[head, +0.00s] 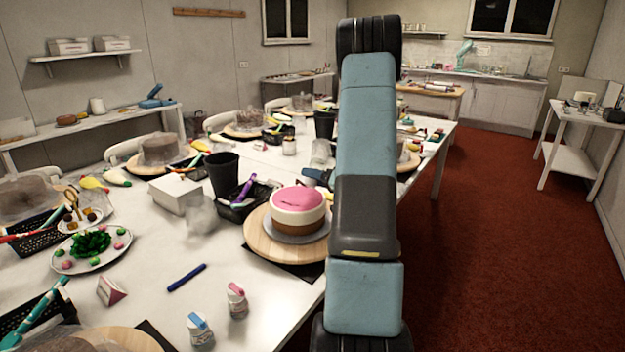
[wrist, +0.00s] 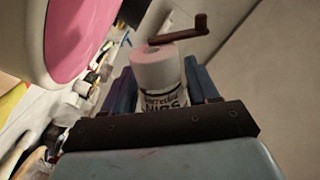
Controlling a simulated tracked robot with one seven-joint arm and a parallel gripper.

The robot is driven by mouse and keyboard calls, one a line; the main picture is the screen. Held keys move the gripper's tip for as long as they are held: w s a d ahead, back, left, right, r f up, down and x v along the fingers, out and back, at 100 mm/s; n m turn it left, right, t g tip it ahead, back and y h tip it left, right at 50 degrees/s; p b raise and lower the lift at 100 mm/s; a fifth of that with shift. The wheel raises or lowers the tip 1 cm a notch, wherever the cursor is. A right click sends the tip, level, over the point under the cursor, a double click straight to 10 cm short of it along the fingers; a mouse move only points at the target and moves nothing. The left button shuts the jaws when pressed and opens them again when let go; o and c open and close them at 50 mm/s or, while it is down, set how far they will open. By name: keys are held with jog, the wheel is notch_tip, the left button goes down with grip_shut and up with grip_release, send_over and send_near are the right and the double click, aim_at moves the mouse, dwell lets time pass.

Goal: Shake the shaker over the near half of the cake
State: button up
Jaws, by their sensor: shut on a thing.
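My gripper (wrist: 162,88) is shut on a shaker (wrist: 158,70), a pale cylinder with dark lettering and a pinkish top. One dark blue finger is on each side of it. A brown crank-shaped part (wrist: 180,36) shows just beyond its top; I cannot tell if it is attached. The cake (head: 298,211) has a pink top, a white band and a brown base, and sits on a round wooden turntable (head: 262,240). In the wrist view the cake (wrist: 75,38) is at the upper left, apart from the shaker. In the head view my arm hides the shaker and most of the gripper.
Two small shakers, blue-topped (head: 200,329) and pink-topped (head: 237,300), stand on the table near the front. A dark cup (head: 223,174), a white box (head: 176,194) and a black basket (head: 243,208) stand beside the cake. Red floor (head: 500,250) is clear on the right.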

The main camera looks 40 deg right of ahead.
jog(key=shift+w+d+r, duration=0.2)
jog(key=shift+d+r, duration=0.2)
jog(key=shift+r, duration=0.1)
jog(key=shift+s+a+f, duration=0.2)
jog(key=shift+a+f, duration=0.2)
jog(key=shift+f, duration=0.05)
jog(key=shift+a+n, duration=0.1)
jog(key=shift+n, duration=0.3)
jog(key=shift+r, duration=0.1)
jog(key=shift+w+d+r, duration=0.15)
jog(key=shift+d+r, duration=0.3)
jog(key=shift+s+a+f, duration=0.2)
jog(key=shift+a+f, duration=0.25)
jog(key=shift+f, duration=0.1)
jog(key=shift+r+n, duration=0.1)
jog(key=shift+n, duration=0.2)
